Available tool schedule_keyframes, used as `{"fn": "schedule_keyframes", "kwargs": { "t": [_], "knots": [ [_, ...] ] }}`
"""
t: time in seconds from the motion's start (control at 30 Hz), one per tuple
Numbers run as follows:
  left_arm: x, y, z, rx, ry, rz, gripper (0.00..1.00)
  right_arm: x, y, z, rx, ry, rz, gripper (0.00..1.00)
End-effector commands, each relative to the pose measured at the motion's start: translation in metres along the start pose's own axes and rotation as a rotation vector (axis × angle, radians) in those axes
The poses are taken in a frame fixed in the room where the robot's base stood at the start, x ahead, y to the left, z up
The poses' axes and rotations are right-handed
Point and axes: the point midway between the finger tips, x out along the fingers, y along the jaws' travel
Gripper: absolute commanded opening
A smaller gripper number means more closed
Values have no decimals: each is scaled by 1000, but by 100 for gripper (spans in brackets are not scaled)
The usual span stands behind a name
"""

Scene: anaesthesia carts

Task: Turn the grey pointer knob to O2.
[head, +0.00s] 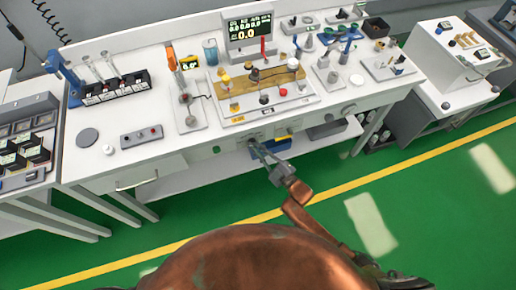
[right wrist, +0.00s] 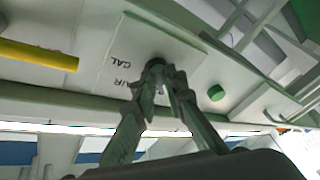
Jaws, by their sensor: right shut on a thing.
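The grey pointer knob (right wrist: 155,63) is on a light panel on the front of the white bench. In the right wrist view it is mostly hidden between my fingertips, and only its dark upper end shows. My right gripper (right wrist: 160,82) is shut on it. The labels CAL (right wrist: 121,60) and AIR (right wrist: 122,84) show beside the knob, upside down. I cannot read an O2 label, and I cannot tell which way the pointer faces. In the head view my right gripper (head: 256,148) reaches the bench's front edge from below. My left gripper is not in view.
A round green button (right wrist: 216,93) is to one side of the knob and a yellow bar (right wrist: 38,55) to the other. The bench top (head: 350,100) holds a monitor (head: 249,33), a vial rack (head: 110,90) and several small fittings. Green floor (head: 400,195) lies open before the bench.

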Motion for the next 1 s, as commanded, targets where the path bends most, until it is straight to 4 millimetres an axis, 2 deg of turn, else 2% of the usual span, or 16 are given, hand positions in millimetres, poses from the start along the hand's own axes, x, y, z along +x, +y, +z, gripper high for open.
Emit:
{"fn": "schedule_keyframes", "kwargs": {
  "t": [0.3, 0.77, 0.8, 1.0],
  "knots": [
    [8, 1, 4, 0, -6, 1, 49, 1, -2, 0, 98, 21, 40, 0],
    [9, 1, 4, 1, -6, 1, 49, 1, -1, -1, 109, 25, 45, 0],
    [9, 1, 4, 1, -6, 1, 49, 1, -1, -1, 109, 25, 45, 13],
    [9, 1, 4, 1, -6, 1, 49, 1, -1, -1, 109, 25, 46, 26]
  ]
}}
